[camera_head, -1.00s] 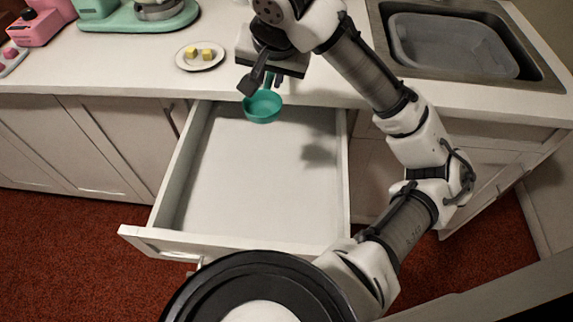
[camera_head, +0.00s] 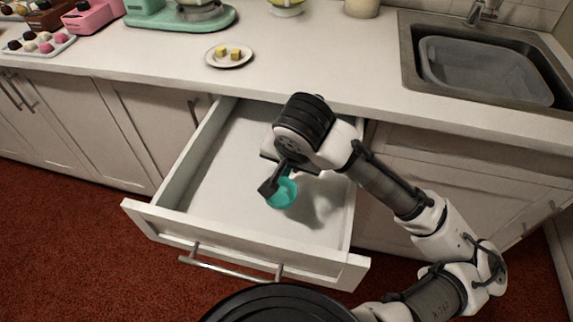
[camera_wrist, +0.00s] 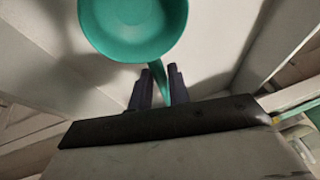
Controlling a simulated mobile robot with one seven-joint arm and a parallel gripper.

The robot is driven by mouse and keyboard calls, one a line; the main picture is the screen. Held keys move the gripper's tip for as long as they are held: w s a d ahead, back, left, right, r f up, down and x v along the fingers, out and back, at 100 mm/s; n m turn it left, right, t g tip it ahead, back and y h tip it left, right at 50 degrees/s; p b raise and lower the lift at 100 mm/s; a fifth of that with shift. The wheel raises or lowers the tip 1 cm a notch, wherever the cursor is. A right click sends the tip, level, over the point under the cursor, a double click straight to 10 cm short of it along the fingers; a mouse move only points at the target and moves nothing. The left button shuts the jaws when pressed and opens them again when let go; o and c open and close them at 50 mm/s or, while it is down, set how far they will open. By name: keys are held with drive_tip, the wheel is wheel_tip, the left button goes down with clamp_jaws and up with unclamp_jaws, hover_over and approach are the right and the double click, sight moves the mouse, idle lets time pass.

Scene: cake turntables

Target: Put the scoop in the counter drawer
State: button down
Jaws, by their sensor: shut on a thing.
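The teal scoop (camera_head: 283,193) is held by my gripper (camera_head: 277,180) over the open counter drawer (camera_head: 222,170). In the wrist view the scoop's round bowl (camera_wrist: 133,22) faces the camera. Its handle sits between the two dark fingers of my gripper (camera_wrist: 161,88), which are shut on it. The drawer is pulled out from the counter and its visible floor is empty. The scoop casts a shadow on the drawer floor. I cannot tell the exact gap between scoop and floor. Part of the drawer's right side is hidden behind my arm.
The drawer's front panel (camera_head: 240,240) with its bar handle faces me. On the counter are a plate (camera_head: 229,56) with yellow cubes, a teal mixer (camera_head: 180,18), a pink mixer (camera_head: 92,17) and a tray of treats (camera_head: 38,42). A sink (camera_head: 485,68) is at the right.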

sight(291, 170)
wheel_tip(291, 170, down, 4)
drive_tip(key=shift+r, duration=0.2)
drive_tip(key=w, duration=0.4)
drive_tip(key=shift+a+f+p, duration=0.2)
drive_tip(key=shift+f+p, duration=0.05)
drive_tip(key=shift+p, duration=0.1)
drive_tip(key=shift+f, duration=0.35)
drive_tip(key=shift+f, duration=0.1)
drive_tip(key=c, duration=1.3)
unclamp_jaws()
drive_tip(key=shift+r, duration=0.25)
drive_tip(key=p+v, duration=0.1)
drive_tip(key=v, duration=1)
drive_tip(key=shift+s+r, duration=0.25)
drive_tip(key=shift+r, duration=0.05)
